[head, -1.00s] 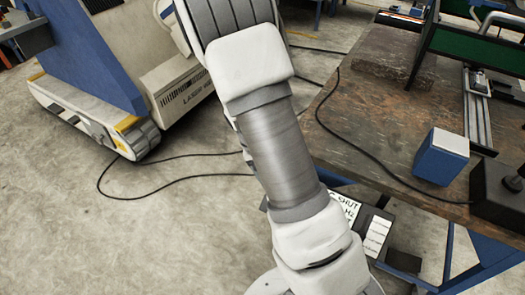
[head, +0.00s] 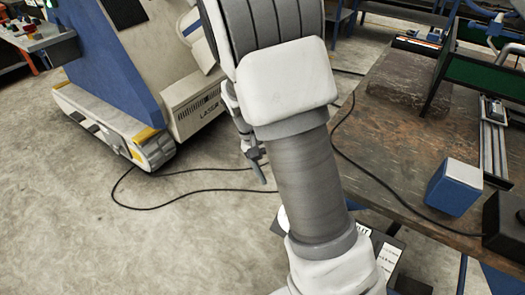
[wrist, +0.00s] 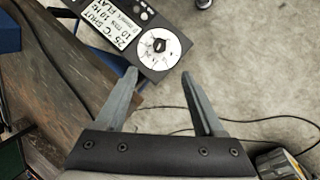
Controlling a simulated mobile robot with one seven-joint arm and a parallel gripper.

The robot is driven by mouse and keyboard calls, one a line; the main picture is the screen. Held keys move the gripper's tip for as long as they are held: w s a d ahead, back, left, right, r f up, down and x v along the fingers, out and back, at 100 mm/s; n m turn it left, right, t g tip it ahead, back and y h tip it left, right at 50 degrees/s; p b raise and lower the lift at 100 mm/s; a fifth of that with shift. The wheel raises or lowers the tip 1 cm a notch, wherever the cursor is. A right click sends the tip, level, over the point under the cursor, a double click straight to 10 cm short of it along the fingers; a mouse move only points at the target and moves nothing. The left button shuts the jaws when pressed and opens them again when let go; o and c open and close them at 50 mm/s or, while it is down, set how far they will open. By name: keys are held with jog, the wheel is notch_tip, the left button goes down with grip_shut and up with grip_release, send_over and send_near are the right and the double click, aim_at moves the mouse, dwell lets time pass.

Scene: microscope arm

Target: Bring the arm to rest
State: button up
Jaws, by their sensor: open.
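My gripper shows in the wrist view (wrist: 160,76) with its two grey fingers spread apart and nothing between them. In the head view my gripper (head: 261,172) is partly visible, dark and small, behind the left side of my white and grey arm, above the floor. The arm runs down the middle of the picture and hides part of the scene behind it. A black panel (wrist: 148,13) with a lettered display and a white round dial lies beyond the fingertips in the wrist view, apart from them.
A brown worktop (head: 400,152) stands at the right, bearing a blue and white box (head: 455,187) and a black box (head: 505,225). A blue and white machine (head: 110,75) labelled as a laser stands at the left. Cables cross the concrete floor, otherwise open at lower left.

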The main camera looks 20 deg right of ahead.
jog(key=shift+r, duration=0.1)
jog(key=s+a+r+n+t+y+p, duration=0.1)
jog(key=s+r+t+p, duration=0.1)
jog(key=s+r, duration=0.3)
jog(key=s+a+r+n+t+y+p, duration=0.1)
jog(key=s+r, duration=0.5)
jog(key=r, duration=0.8)
jog(key=s+a+r+n+t+y+p, duration=0.1)
jog(key=s+r+t+p, duration=0.4)
jog(key=r, duration=0.5)
jog(key=shift+s+a+n+p, duration=0.15)
jog(key=shift+a+n+p, duration=0.4)
jog(key=shift+a, duration=0.45)
jog(key=shift+c, duration=1.6)
jog(key=shift+d, duration=0.15)
